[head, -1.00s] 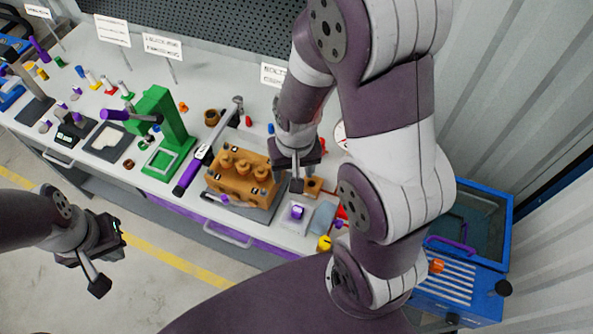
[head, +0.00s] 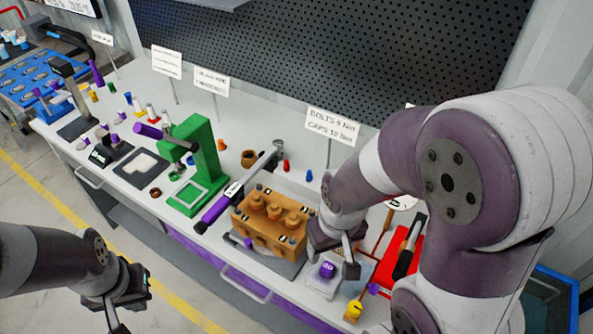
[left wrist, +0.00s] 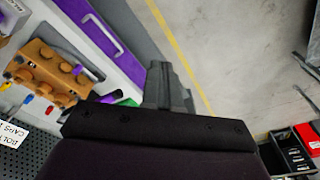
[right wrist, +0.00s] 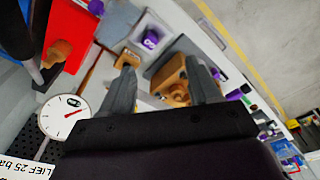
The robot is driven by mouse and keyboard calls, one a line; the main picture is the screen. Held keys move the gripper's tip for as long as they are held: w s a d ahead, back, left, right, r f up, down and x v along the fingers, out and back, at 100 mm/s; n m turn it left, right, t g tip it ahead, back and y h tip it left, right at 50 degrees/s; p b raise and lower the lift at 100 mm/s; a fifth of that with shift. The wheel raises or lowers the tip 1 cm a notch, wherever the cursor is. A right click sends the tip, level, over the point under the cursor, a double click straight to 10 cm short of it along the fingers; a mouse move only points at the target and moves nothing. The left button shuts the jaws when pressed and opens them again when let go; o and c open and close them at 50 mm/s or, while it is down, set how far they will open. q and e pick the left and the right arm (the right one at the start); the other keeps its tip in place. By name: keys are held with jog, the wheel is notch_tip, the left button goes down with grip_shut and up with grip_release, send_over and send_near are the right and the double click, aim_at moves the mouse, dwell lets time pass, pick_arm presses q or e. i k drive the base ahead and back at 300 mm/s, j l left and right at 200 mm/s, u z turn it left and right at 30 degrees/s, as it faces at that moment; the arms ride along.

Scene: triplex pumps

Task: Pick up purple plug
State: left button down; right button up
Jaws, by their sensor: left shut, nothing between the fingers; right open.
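A purple plug (head: 327,270) with white marking sits on a small light tray (head: 318,286) at the bench's front edge, right of the orange-brown pump block (head: 262,222). In the right wrist view the plug (right wrist: 151,38) is beyond my fingertips, between their lines. My right gripper (head: 337,258) is open and empty, just above and behind the plug, beside the pump block's right end. Its two fingers (right wrist: 163,78) stand wide apart in the right wrist view. My left gripper (head: 118,322) is shut and empty off the bench's front; its fingers (left wrist: 166,85) are together.
A torque wrench (head: 235,190) lies left of the pump block. A green press (head: 195,165) stands further left. A red tray (head: 398,268) with a dark-handled tool and a yellow item (head: 353,311) are right of the plug. The floor before the bench is clear.

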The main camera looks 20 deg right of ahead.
aim_at(327, 268)
jog(key=k+z, duration=0.2)
jog(key=z, duration=0.15)
jog(key=k+l+z, duration=0.1)
jog(key=z, duration=0.25)
jog(key=k+l+z, duration=0.2)
jog(key=z, duration=0.15)
jog(key=i+j+z, duration=0.1)
jog(key=j+z, duration=0.3)
jog(key=i+j+z, duration=0.1)
jog(key=j+z, duration=0.15)
jog(key=z, duration=0.15)
jog(key=j+z, duration=0.3)
jog(key=z, duration=0.15)
jog(key=j+z, duration=0.4)
